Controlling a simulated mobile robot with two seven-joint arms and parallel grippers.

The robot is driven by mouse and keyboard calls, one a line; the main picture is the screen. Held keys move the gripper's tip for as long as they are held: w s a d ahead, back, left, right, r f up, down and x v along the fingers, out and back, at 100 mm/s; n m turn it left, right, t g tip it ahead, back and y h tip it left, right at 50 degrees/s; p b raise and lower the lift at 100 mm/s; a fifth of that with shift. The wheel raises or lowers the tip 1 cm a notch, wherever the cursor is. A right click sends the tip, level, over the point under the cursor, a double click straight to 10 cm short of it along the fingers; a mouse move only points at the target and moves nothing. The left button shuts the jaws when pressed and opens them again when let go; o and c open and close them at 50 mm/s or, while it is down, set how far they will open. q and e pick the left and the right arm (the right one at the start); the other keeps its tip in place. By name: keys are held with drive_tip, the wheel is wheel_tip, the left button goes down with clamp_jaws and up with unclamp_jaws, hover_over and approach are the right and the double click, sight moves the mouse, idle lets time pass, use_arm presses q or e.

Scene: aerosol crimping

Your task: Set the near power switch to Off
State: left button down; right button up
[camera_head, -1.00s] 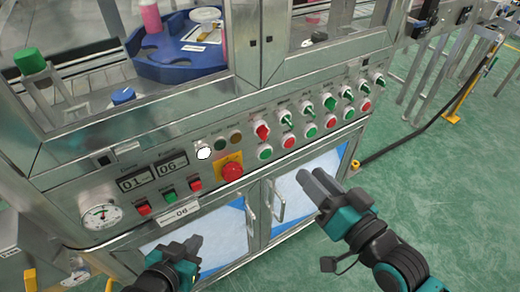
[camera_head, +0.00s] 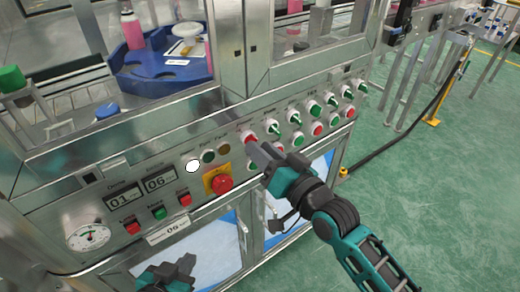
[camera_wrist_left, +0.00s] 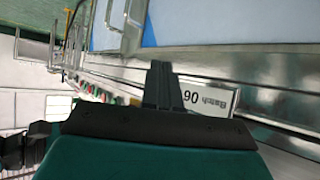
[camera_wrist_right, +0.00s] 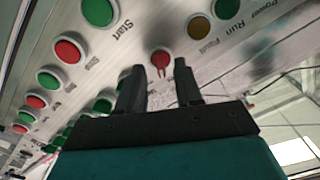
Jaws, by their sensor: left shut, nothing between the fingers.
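A row of rotary switches runs along the metal control panel (camera_head: 130,170). The switch nearest the indicator lamps has a red knob (camera_head: 249,138); the others have green handles. I cannot read which label marks the power switch. In the right wrist view the red knob (camera_wrist_right: 160,62) shows just beyond and between my right fingertips. My right gripper (camera_head: 256,150) is open and empty, right in front of this knob; contact cannot be told. My left gripper (camera_head: 185,263) is shut and empty, low before the cabinet door, and shows in the left wrist view (camera_wrist_left: 160,68) near the Batch label.
Green and red push buttons sit below the switches. A red emergency stop (camera_head: 222,184) on a yellow plate lies left of my right gripper. Lamps (camera_head: 208,156), displays (camera_head: 140,190) and a gauge (camera_head: 88,236) are further left.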

drive_tip(key=shift+w+a, duration=0.4)
drive_tip(key=shift+w, duration=0.1)
clamp_jaws()
